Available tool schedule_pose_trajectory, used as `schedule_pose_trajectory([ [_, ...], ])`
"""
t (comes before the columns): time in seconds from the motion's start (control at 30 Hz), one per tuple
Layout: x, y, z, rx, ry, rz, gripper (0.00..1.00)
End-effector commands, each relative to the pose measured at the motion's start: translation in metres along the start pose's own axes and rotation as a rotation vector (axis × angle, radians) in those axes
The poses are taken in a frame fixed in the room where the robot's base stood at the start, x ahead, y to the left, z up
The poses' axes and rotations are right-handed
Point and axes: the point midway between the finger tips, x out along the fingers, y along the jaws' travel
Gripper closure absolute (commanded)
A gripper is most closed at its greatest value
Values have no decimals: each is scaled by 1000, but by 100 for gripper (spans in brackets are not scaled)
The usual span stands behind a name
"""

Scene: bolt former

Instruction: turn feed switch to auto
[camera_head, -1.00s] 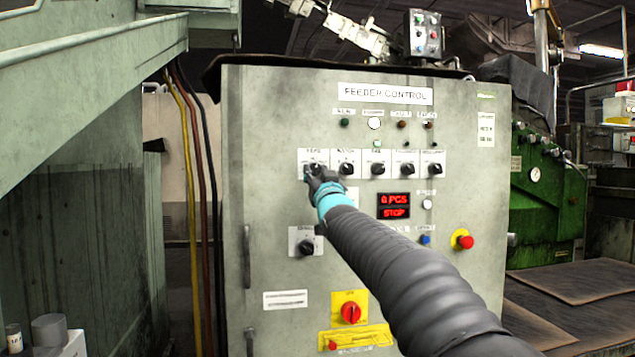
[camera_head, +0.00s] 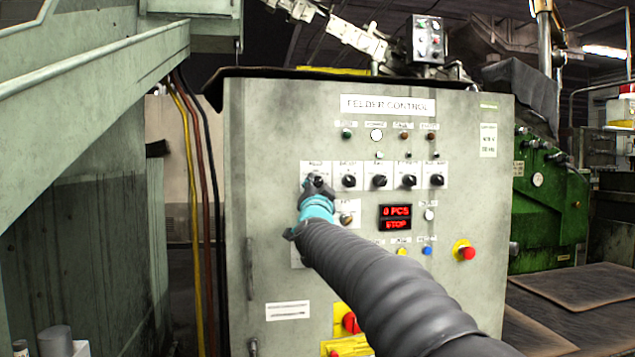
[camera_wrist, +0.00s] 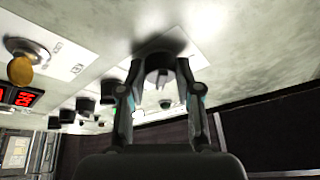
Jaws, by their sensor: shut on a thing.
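The feed switch (camera_head: 318,180) is a black rotary knob, leftmost in the row of knobs on the grey feeder control panel (camera_head: 270,200). My gripper (camera_head: 316,187) reaches it from the front, and its fingers partly cover the knob and its label. In the wrist view my gripper (camera_wrist: 159,80) is shut on the dark knob (camera_wrist: 158,62), one finger on each side. The markings around the knob are hidden or too small to read, so its setting cannot be told.
Several similar black knobs continue to the right, the nearest (camera_head: 348,181) close beside my gripper. A red display (camera_head: 396,217) reads 0 PCS and STOP. A red button on yellow (camera_head: 466,251) sits lower right. A green machine (camera_head: 540,190) stands right of the cabinet.

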Motion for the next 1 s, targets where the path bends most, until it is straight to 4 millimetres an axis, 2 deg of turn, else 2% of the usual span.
schedule_pose_trajectory([
  [0.47, 0, -1, -2, 16, 4, 4, 100],
  [0.5, 0, -1, -2, 16, 4, 4, 61],
  [0.6, 0, -1, -1, 15, 3, 4, 41],
  [1.0, -4, -1, 0, 14, 1, 5, 41],
])
